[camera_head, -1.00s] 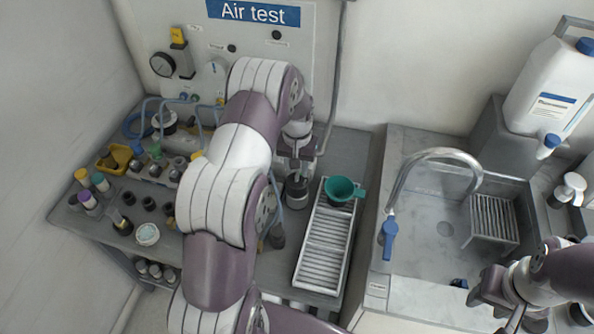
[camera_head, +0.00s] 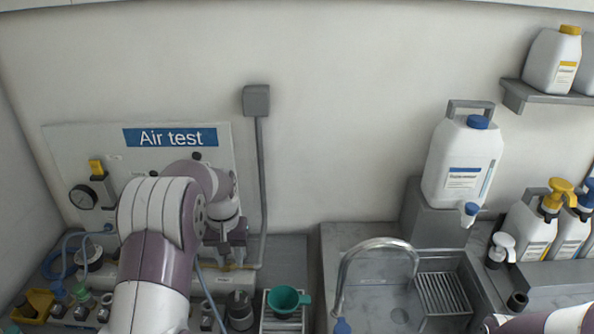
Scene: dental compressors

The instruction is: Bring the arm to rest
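My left arm comes up from the bottom left, white and purple, and bends over at the top. Its gripper (camera_head: 227,254) points down in front of the Air test panel (camera_head: 70,150), above a dark cylindrical holder (camera_head: 239,311). The gripper appears small and grey, and whether its fingers are apart is unclear. Nothing can be made out hanging from it. Only a white and purple part of my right arm shows at the bottom right corner; its gripper is out of frame.
A green funnel (camera_head: 284,300) stands right of the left gripper. The sink (camera_head: 385,262) with its curved tap (camera_head: 345,262) lies further right. A white canister (camera_head: 462,165) and pump bottles (camera_head: 530,225) stand behind. A yellow tray (camera_head: 38,303) sits at far left.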

